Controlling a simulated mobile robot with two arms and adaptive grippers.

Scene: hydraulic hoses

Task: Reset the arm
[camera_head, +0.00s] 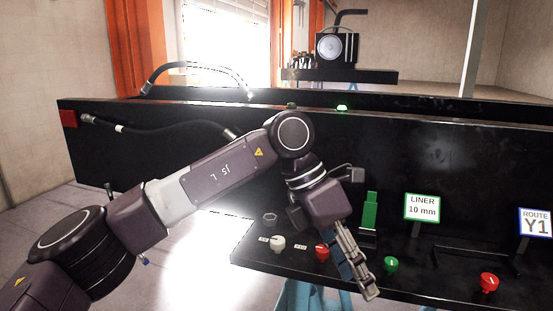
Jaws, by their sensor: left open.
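My left arm reaches in from the lower left and bends down at the wrist. My left gripper (364,283) hangs at the front of the black panel's shelf, between a red knob (322,253) and a green knob (390,264). Its jaws are open, and I see nothing held between them. It hides part of the shelf behind it. My right gripper does not show.
The black shelf (440,285) also carries a white knob (278,242), another red knob (489,283), a green upright block (370,212), a "LINER 10 mm" sign (422,207) and a "ROUTE Y1" sign (536,223). Black hoses (165,130) run along the panel's left.

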